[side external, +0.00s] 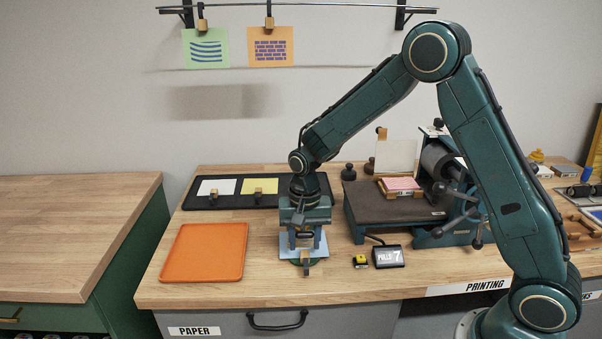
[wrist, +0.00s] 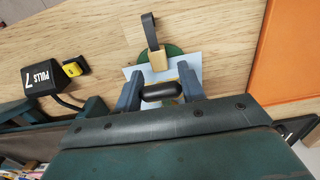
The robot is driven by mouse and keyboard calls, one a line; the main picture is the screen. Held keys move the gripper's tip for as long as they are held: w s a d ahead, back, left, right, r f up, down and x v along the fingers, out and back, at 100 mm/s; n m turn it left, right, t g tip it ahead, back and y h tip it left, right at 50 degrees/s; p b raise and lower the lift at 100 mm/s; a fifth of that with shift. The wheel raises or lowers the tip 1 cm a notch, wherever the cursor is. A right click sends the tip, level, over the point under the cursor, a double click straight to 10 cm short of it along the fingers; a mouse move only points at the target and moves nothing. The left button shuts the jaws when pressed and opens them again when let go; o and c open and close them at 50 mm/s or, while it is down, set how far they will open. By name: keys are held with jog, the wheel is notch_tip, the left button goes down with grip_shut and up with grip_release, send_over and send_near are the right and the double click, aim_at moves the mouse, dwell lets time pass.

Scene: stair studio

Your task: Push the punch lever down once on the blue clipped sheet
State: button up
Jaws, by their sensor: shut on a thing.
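My gripper (side external: 304,236) points down over the light blue sheet (side external: 287,253) near the table's front edge. The sheet also shows in the wrist view (wrist: 191,62), lying on a round green base (wrist: 173,49). A brass-coloured clip (wrist: 158,60) with a dark strip grips the sheet's edge; it also shows in the side view (side external: 306,256). In the wrist view my gripper (wrist: 160,87) has its two fingers at the ends of a short black bar (wrist: 161,92), which looks like the punch lever's handle. The rest of the punch is mostly hidden by my gripper.
An orange tray (side external: 203,252) lies left of the sheet. A black tray (side external: 222,202) with clipped white and yellow sheets is behind. The press (side external: 400,205), the "PULLS 7" counter (side external: 388,257) and a small yellow block (side external: 360,261) stand to the right.

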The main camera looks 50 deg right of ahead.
jog(key=shift+r, duration=0.6)
dwell(0.5)
jog(key=o, duration=1.6)
jog(key=shift+c, duration=0.2)
jog(key=s+a+r, duration=0.4)
jog(key=r, duration=0.4)
jog(key=shift+s, duration=0.15)
jog(key=shift+a+r, duration=0.1)
dwell(0.5)
